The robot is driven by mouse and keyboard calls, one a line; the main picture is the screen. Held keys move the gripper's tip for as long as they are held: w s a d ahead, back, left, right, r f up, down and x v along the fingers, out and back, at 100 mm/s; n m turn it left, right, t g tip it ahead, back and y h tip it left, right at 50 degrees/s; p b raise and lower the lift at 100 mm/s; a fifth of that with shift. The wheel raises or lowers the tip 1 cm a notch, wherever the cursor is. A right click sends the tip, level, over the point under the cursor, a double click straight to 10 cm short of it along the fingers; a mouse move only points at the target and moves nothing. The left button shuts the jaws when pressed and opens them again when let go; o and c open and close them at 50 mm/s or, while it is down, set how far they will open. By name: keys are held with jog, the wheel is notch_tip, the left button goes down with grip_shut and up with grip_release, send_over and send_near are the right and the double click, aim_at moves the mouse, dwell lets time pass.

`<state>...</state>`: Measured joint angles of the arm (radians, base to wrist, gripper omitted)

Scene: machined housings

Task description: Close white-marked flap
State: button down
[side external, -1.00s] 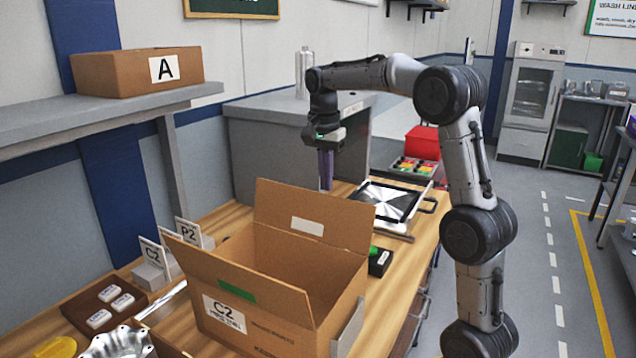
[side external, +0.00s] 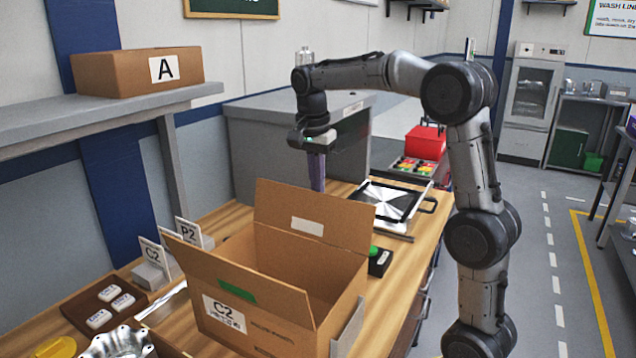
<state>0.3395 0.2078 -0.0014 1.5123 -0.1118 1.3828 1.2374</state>
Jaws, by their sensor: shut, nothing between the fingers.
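An open cardboard box (side external: 268,326) labelled C2 stands on the wooden bench. Its far flap with the white mark (side external: 307,227) stands up, leaning slightly back. Its near flap with the green mark (side external: 237,291) is also open, tilted outward toward the camera. My gripper (side external: 317,188) points down just behind the white-marked flap, its fingers shut and empty. The fingertips are at or just behind the flap's top edge in the picture; I cannot tell whether they touch it.
A black box with a green button (side external: 379,261) sits right of the carton. A framed black-and-white panel (side external: 390,199) lies behind it. Cards C2 (side external: 153,256) and P2 (side external: 188,233), a tray of white blocks (side external: 108,306) and a metal housing (side external: 116,343) are at left.

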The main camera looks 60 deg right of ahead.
aim_at(313, 200)
jog(key=shift+a+r+h, duration=0.1)
jog(key=shift+a+h, duration=0.2)
jog(key=shift+a, duration=0.1)
jog(key=shift+a+r+h, duration=0.15)
jog(key=shift+a+h, duration=0.75)
jog(key=shift+a, duration=0.25)
jog(key=a+f+h, duration=0.4)
jog(key=a, duration=0.6)
jog(key=shift+a+h, duration=0.15)
jog(key=shift+h, duration=0.25)
jog(key=shift+f, duration=0.1)
